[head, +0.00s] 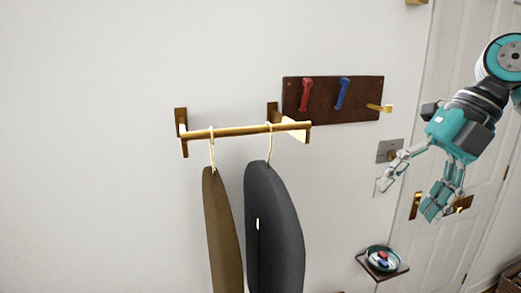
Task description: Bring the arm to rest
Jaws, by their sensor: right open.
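My right gripper (408,190) is at the right of the head view, its arm coming in from the upper right. It is open, with its fingers spread and nothing between them. It hangs in front of the door and the wall plate, apart from the rail and the hung garments. My left gripper does not show.
A brass rail (245,131) on the wall carries a brown garment (222,230) and a dark grey garment (275,225) on hangers. A dark hook board (362,108) has red and blue items. A small stand (399,271) holds a dish (369,262). A white door (455,60) is at right.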

